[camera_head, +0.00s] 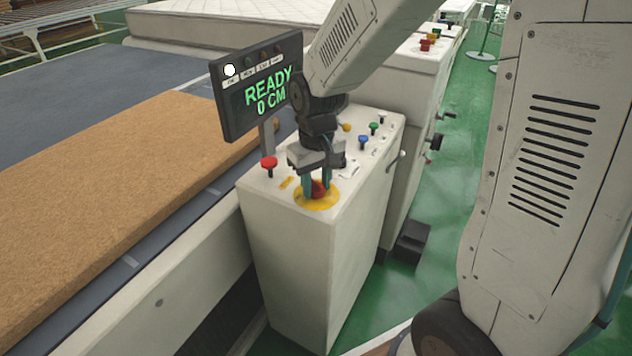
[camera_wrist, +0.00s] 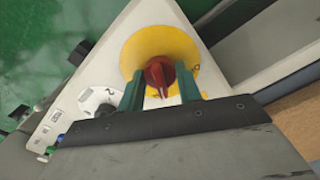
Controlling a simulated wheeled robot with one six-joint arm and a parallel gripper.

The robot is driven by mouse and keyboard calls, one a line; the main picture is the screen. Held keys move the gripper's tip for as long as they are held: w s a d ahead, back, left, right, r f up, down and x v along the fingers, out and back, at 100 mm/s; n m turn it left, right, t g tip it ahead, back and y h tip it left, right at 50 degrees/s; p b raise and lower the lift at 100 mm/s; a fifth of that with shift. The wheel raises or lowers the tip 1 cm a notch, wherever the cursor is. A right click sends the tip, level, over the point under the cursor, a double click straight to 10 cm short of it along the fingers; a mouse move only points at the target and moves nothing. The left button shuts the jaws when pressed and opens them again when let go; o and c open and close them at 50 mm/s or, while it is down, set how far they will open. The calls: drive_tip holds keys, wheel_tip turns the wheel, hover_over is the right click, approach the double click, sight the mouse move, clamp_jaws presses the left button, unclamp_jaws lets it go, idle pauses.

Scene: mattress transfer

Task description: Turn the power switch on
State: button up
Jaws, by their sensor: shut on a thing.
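The power switch is a red rotary knob (camera_wrist: 160,75) on a round yellow plate (camera_wrist: 140,48), at the near corner of the white control cabinet's top. In the head view the red knob (camera_head: 319,188) shows between the fingers, and the yellow plate (camera_head: 316,203) lies under them. My gripper (camera_head: 317,190) points down from above and is shut on the red knob. In the wrist view its two green fingers (camera_wrist: 160,88) stand on either side of the knob. A display (camera_head: 262,85) on the cabinet reads "READY 0 CM", with one white lamp lit.
The white cabinet (camera_head: 290,250) also carries a red button (camera_head: 269,164), a blue button (camera_head: 363,141), a green button (camera_head: 374,127) and a white dial (camera_wrist: 97,100). A brown mattress slab (camera_head: 110,190) lies on the conveyor at left. Green floor (camera_head: 440,200) is open at right.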

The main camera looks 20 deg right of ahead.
sight(316, 182)
drive_tip(key=shift+m, duration=1.6)
drive_tip(key=o, duration=1)
wheel_tip(316, 182, up, 8)
drive_tip(key=shift+f, duration=0.1)
